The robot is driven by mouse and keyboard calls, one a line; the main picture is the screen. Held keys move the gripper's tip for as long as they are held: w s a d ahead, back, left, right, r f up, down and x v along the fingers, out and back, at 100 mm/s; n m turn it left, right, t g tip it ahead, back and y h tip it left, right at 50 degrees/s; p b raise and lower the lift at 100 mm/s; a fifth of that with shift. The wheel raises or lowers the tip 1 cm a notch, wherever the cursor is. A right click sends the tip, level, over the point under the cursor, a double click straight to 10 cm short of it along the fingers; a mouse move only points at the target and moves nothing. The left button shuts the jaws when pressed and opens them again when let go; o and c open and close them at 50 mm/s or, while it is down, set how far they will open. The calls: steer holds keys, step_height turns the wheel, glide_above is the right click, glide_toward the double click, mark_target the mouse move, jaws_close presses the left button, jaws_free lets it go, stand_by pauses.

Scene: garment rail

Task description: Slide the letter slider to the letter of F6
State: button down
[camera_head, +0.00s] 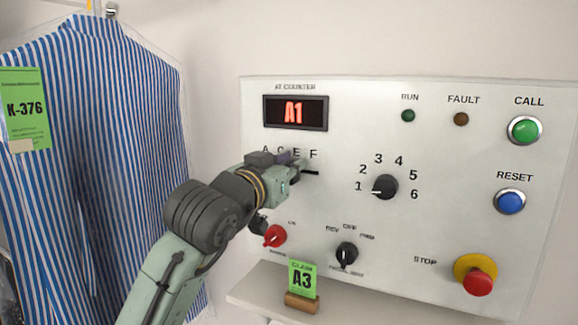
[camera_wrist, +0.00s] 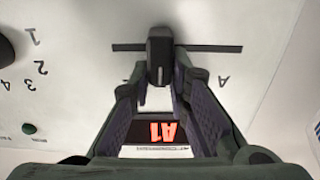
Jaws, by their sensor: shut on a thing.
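The letter slider's dark knob (camera_wrist: 160,55) stands on a horizontal slot (camera_wrist: 215,48) in the wrist view, which sees the panel upside down. My gripper (camera_wrist: 160,75) is shut on the knob, its fingers on either side. In the head view my gripper (camera_head: 292,175) covers the knob and most of the slot; only the slot's right end (camera_head: 311,172) shows, below the letter F (camera_head: 313,154). A letter A (camera_wrist: 222,80) shows right of the knob in the wrist view. The red display (camera_head: 294,112) reads A1. The number dial (camera_head: 385,187) points at 1.
A red knob (camera_head: 275,236) and a black selector (camera_head: 347,254) sit below. Green call (camera_head: 525,130), blue reset (camera_head: 509,201) and red stop (camera_head: 478,282) buttons line the right. A striped shirt (camera_head: 100,150) hangs left.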

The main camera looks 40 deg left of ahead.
mark_target(316, 163)
stand_by(0.3)
steer(key=d, duration=0.2)
steer(key=w+d+b, duration=0.1)
steer(key=d, duration=0.1)
steer(key=shift+f, duration=0.1)
steer(key=shift+a, duration=0.1)
steer(key=c, duration=1.5)
jaws_free()
steer(key=shift+c, duration=0.2)
steer(key=shift+s, duration=0.1)
steer(key=v, duration=1.2)
